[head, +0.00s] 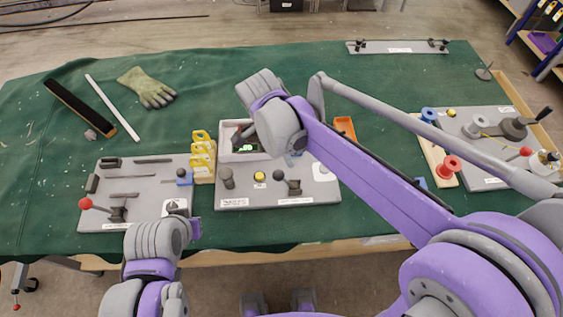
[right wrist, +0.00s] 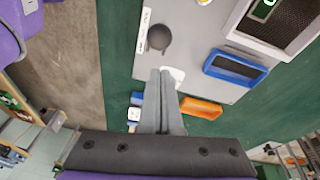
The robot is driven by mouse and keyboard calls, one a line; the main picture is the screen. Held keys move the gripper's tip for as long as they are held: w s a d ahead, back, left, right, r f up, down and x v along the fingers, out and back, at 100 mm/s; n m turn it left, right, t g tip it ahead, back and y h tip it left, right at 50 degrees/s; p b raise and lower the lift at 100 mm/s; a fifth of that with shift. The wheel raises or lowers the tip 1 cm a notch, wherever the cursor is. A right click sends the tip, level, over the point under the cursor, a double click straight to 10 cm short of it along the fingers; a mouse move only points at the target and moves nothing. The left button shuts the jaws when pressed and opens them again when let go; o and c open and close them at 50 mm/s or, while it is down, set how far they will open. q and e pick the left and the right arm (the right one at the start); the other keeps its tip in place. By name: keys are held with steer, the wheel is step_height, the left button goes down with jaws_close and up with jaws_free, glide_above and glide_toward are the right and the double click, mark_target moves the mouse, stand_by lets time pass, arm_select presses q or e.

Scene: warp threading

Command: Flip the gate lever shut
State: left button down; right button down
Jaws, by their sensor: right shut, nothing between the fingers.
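A dark ball-ended lever (head: 279,175) stands on the middle grey board (head: 250,200), right of a yellow button. A red-ball lever (head: 85,203) leans left on the left board, and another red-ball lever (head: 525,151) is on the right board. I cannot tell from labels which is the gate lever. My right gripper (right wrist: 160,73) is shut and empty, over the middle board's edge; its fingers are mostly hidden in the head view. My left arm's end (head: 160,238) is near the left board; its fingers are unclear.
An orange tray (right wrist: 201,108) lies beside the board, and a blue-framed part (right wrist: 235,67) is on it. Yellow parts (head: 202,155) stand between the left and middle boards. A glove (head: 147,87) lies at the back left. The green cloth behind the boards is largely free.

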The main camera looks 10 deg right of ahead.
steer(key=v, duration=1)
steer(key=shift+a, duration=0.4)
steer(key=shift+w+r, duration=0.1)
steer(key=s+d+f+n+t+y, duration=0.3)
steer(key=s+d+f+n+t, duration=0.3)
steer(key=s+d+f+n, duration=0.6)
steer(key=s+d+n, duration=0.1)
steer(key=d+n, duration=0.2)
steer(key=n, duration=0.1)
steer(key=shift+s+f, duration=0.25)
steer(key=shift+f, duration=0.05)
